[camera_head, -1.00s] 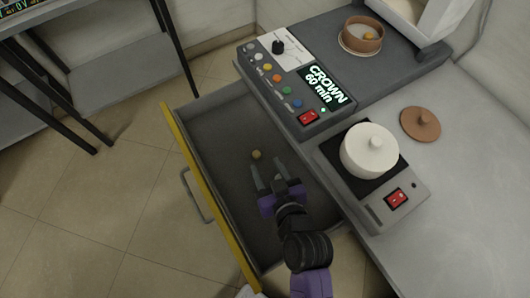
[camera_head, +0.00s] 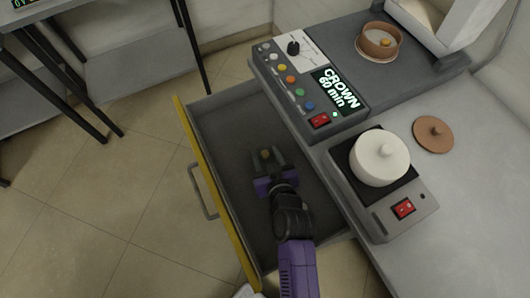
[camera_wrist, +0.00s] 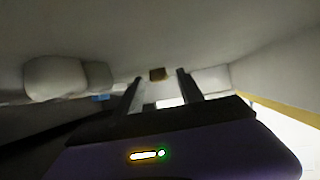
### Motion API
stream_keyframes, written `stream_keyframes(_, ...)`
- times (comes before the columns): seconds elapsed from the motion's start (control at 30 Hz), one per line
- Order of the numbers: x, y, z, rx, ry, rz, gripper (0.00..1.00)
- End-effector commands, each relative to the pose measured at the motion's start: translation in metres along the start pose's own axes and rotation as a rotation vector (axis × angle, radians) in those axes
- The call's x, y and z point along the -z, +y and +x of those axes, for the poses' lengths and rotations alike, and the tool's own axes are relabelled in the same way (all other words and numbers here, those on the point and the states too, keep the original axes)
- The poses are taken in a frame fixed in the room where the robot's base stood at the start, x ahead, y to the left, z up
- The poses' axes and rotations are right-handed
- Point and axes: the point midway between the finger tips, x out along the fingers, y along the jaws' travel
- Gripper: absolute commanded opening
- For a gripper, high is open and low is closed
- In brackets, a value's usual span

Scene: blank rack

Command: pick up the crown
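In the wrist view a gap shows between the fingers (camera_wrist: 159,80). I cannot tell whether either finger touches the crown or how high the fingertips are above the drawer floor.
The drawer has a yellow front edge (camera_head: 215,190) and a grey handle (camera_head: 200,193). Above it are a control panel (camera_head: 310,88) reading "CROWN 60 min" and a white lidded pot (camera_head: 380,160). A brown lid (camera_head: 433,134) and a brown bowl (camera_head: 380,41) with a small piece stand nearby.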

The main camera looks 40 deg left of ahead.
Motion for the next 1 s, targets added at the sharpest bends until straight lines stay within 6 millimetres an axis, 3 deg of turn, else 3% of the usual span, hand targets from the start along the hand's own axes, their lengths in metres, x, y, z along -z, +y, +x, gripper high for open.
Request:
stream_keyframes(0.03, 0.0, 0.0, 0.0, 0.0, 0.0, 0.0, 0.34)
stream_keyframes(0.2, 0.0, 0.0, 0.0, 0.0, 0.0, 0.0, 0.0)
stream_keyframes(0.67, 0.004, 0.0, -0.002, 0.0, 0.001, 0.0, 0.0)
stream_keyframes(0.87, 0.024, 0.001, -0.011, -0.001, 0.003, -0.001, 0.0)
stream_keyframes(1.0, 0.055, 0.001, -0.026, -0.001, 0.005, -0.001, 0.0)
